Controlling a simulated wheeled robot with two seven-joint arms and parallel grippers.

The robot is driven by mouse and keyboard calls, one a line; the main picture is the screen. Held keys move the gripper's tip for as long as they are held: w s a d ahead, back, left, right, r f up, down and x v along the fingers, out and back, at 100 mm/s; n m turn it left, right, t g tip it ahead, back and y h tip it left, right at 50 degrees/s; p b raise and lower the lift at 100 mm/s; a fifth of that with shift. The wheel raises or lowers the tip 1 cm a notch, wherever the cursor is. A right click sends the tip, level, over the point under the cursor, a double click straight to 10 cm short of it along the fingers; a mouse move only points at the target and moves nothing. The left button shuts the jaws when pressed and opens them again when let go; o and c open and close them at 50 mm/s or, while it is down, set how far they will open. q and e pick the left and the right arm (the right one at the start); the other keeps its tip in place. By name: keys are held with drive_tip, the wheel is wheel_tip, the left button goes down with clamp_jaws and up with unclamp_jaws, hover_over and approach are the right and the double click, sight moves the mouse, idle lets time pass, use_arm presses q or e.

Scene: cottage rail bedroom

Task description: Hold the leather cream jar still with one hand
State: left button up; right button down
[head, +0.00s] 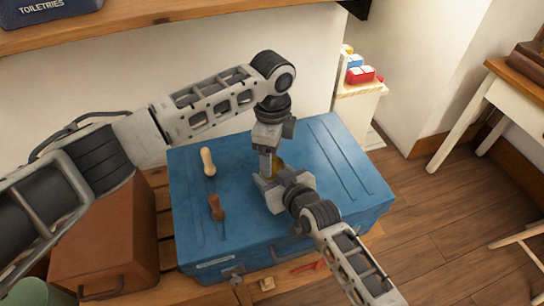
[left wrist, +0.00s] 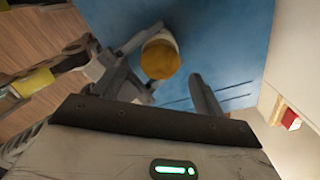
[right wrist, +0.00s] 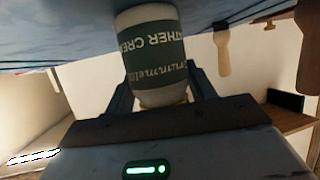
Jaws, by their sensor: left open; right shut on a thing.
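The leather cream jar (left wrist: 160,58) stands on the blue trunk (head: 330,165), its ochre lid facing up in the left wrist view. In the right wrist view the jar (right wrist: 155,55) appears upside down, with a green label and white body. My right gripper (right wrist: 158,88) is shut on the jar, a finger on each side. My left gripper (left wrist: 162,82) is open above the jar, its fingers apart and not closed on the lid. In the head view the jar (head: 279,162) is mostly hidden by both grippers.
A pale wooden-handled tool (head: 207,161) and a brown one (head: 216,207) lie on the trunk, left of the grippers. A brown case (head: 105,240) stands left of the trunk. A shelf (head: 190,22) runs above. The trunk's right part is clear.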

sight(272, 179)
use_arm(q)
drive_tip(key=shift+r, duration=0.6)
drive_tip(key=shift+c, duration=0.4)
drive_tip(key=shift+r, duration=0.2)
drive_tip(key=m, duration=0.1)
drive_tip(key=r+m, duration=0.1)
drive_tip(key=m, duration=0.1)
drive_tip(key=shift+r, duration=0.25)
drive_tip(key=m, duration=0.1)
drive_tip(key=r+m, duration=0.1)
drive_tip(key=m, duration=0.1)
drive_tip(key=shift+r, duration=0.15)
drive_tip(key=shift+m, duration=0.4)
drive_tip(key=shift+f, duration=3.9)
